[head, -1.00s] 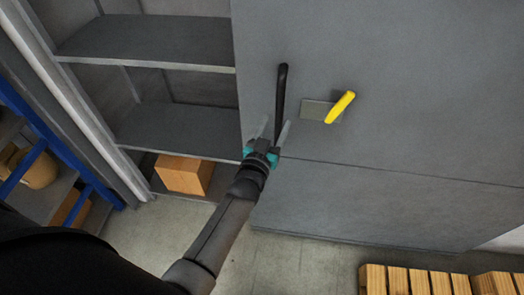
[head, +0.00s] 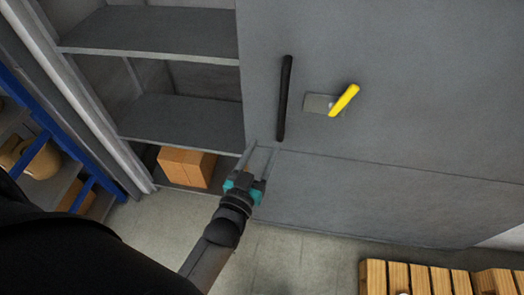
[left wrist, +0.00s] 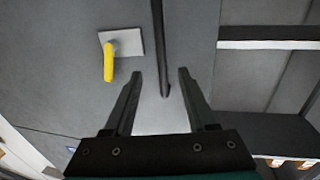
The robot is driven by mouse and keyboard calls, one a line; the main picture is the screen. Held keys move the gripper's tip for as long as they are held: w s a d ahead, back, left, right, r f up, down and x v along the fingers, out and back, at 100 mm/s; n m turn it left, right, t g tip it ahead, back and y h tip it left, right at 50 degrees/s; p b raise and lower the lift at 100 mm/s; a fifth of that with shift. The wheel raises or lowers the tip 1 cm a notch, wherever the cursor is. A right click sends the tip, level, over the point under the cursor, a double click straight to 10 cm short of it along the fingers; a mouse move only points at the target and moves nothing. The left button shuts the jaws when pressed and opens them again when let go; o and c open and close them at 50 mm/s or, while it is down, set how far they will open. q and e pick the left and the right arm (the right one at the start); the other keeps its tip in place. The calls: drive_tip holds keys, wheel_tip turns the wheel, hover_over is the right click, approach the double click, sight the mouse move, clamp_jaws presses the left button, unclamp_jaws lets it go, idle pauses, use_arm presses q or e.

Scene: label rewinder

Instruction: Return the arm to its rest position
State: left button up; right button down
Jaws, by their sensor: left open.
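My left gripper (head: 262,160) is open and empty in the head view, below the lower end of a black vertical bar handle (head: 284,98) on a grey panel (head: 420,110). In the left wrist view its two fingers (left wrist: 157,85) stand apart, with the lower end of the black bar (left wrist: 160,50) showing between and beyond them. I cannot tell the exact gap in depth. My left arm reaches in from the bottom left of the head view. My right gripper is not in view.
A yellow lever (head: 344,100) on a metal plate sits right of the bar. Open grey shelves (head: 150,35) stand at the left, with a cardboard box (head: 186,166) at the bottom. A blue rack (head: 45,130) is far left. A wooden pallet (head: 430,278) lies bottom right. Floor between is clear.

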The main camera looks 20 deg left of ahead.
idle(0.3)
use_arm(q)
drive_tip(key=s+d+f+m+g+h+b, duration=0.1)
drive_tip(key=s+f+g+b, duration=0.25)
drive_tip(key=f, duration=0.85)
drive_tip(key=s+d+f+g+b, duration=0.1)
drive_tip(key=s+f+g+b, duration=0.2)
drive_tip(key=f, duration=0.9)
drive_tip(key=s+d+f+m+g+h+b, duration=0.1)
drive_tip(key=s+f+g+b, duration=0.3)
drive_tip(key=f, duration=0.8)
drive_tip(key=s+a+f+g+b, duration=0.2)
drive_tip(key=s+f+g+b, duration=0.1)
drive_tip(key=s+f, duration=0.7)
drive_tip(key=s+a+f+g+y+b, duration=0.1)
drive_tip(key=s+a+f+g+b, duration=0.2)
drive_tip(key=s+f, duration=0.6)
drive_tip(key=s+b, duration=0.1)
drive_tip(key=s, duration=0.4)
drive_tip(key=shift+s+a+f+m, duration=0.2)
drive_tip(key=shift+f+m, duration=0.15)
drive_tip(key=shift+m, duration=0.05)
drive_tip(key=shift+g, duration=0.25)
drive_tip(key=shift+c, duration=0.6)
